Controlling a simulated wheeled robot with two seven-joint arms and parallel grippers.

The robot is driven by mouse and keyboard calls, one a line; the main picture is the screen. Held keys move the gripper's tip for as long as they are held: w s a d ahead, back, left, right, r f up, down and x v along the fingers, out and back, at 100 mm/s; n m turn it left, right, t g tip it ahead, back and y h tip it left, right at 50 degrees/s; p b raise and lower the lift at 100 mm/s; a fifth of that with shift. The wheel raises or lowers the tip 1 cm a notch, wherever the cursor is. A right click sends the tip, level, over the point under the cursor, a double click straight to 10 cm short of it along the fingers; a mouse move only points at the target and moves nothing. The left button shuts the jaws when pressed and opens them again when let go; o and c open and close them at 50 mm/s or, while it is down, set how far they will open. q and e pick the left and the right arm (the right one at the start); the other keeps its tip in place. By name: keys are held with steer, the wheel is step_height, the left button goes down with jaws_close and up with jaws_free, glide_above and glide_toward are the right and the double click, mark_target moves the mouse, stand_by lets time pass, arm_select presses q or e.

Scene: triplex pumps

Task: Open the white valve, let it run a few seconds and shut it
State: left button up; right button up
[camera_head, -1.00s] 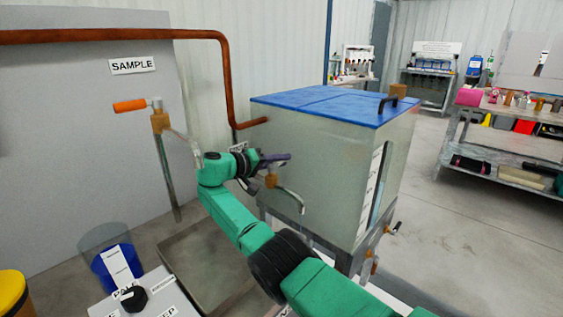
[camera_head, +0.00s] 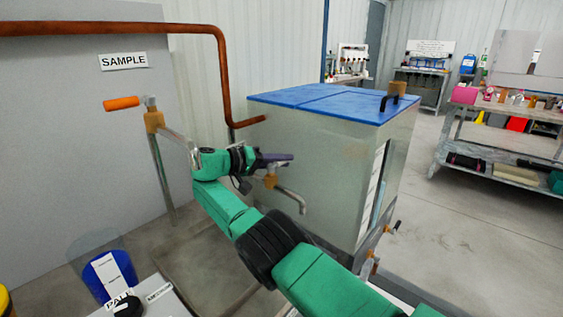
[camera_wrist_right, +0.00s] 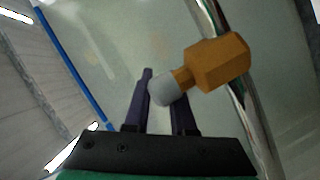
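The valve at the near side of the tank has a brass body (camera_head: 270,181) and a bent metal spout (camera_head: 292,197). In the right wrist view its brass body (camera_wrist_right: 218,64) sits on a shiny pipe, with a short grey-white knob (camera_wrist_right: 162,92) on its left end. My right gripper (camera_head: 278,158) is just above this valve. In the wrist view its two dark purple fingers stand a small gap apart, and the knob overlaps that gap. I cannot tell whether they clamp it. My left gripper is not in view.
A second brass valve (camera_head: 154,120) with an orange handle (camera_head: 121,103) stands at left under the SAMPLE sign (camera_head: 124,62). The blue-lidded tank (camera_head: 325,150) is close beside my right gripper. A blue bucket (camera_head: 108,278) stands at lower left. Open floor lies to the right.

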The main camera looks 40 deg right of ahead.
steer(key=o, duration=0.4)
steer(key=shift+r, duration=0.45)
steer(key=r, duration=0.1)
steer(key=r+p, duration=0.1)
steer(key=r, duration=0.3)
steer(key=shift+w+d+r+p, duration=0.1)
steer(key=shift+w+d+p, duration=0.15)
steer(key=shift+p, duration=0.15)
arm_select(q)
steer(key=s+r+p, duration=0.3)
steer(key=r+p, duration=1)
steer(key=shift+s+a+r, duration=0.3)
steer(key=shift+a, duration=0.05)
arm_select(e)
step_height(320, 180, up, 14)
steer(key=shift+s+a, duration=0.2)
steer(key=shift+s, duration=0.1)
